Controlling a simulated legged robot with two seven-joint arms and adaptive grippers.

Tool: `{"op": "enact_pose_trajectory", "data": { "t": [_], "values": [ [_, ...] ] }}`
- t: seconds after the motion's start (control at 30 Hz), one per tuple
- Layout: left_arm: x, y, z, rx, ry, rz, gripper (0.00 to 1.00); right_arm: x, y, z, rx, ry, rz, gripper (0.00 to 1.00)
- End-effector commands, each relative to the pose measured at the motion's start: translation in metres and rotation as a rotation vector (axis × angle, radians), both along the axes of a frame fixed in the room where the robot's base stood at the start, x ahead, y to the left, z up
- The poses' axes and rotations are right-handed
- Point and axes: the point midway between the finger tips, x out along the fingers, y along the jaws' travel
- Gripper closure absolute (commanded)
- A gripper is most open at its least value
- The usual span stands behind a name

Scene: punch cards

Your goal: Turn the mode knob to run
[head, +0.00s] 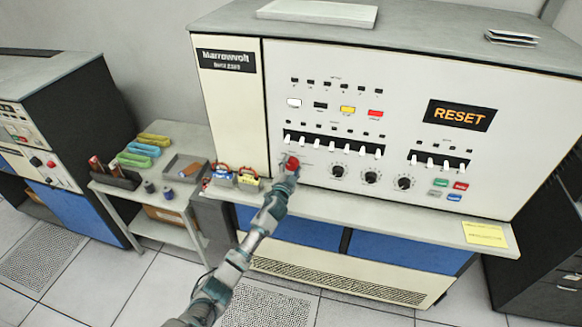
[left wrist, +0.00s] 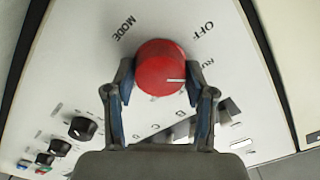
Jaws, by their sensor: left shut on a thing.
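The red mode knob (head: 292,163) is at the left end of the console's lower control row, below the left switches. It also shows in the left wrist view (left wrist: 160,62). My left gripper (left wrist: 160,100) is shut on its sides, one finger on each side. The white pointer line on the knob points right in that view, toward the side of a partly covered label beginning "RU" (left wrist: 207,63). Its exact alignment cannot be told. "OFF" (left wrist: 203,27) and "MODE" (left wrist: 124,28) are readable. My right gripper is not in view.
An orange "RESET" display (head: 460,115) is on the console. Black knobs (head: 371,178) lie right of the red one. A shelf ledge (head: 400,210) runs below, with a yellow note (head: 484,234). A side table (head: 170,185) with small items stands left.

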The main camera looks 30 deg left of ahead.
Motion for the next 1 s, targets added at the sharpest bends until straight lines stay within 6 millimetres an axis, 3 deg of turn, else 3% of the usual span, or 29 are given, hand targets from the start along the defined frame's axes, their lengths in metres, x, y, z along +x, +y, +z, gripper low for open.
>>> {"op": "enact_pose_trajectory", "data": {
  "t": [0.27, 0.3, 0.37, 0.77, 1.0],
  "values": [
    [0.000, -0.001, -0.002, -0.001, 0.003, -0.001, 0.80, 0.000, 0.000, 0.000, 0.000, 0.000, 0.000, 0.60],
    [0.000, -0.001, -0.002, -0.001, 0.003, -0.001, 0.35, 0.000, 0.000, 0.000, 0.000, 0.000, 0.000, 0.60],
    [0.000, -0.001, -0.002, -0.001, 0.003, -0.001, 0.21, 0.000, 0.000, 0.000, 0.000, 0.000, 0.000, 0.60],
    [-0.005, -0.001, -0.001, 0.000, 0.001, -0.001, 0.21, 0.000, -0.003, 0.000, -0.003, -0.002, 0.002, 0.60],
    [-0.044, -0.011, -0.003, 0.000, 0.002, -0.002, 0.21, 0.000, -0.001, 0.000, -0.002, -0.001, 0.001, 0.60]
  ]
}}
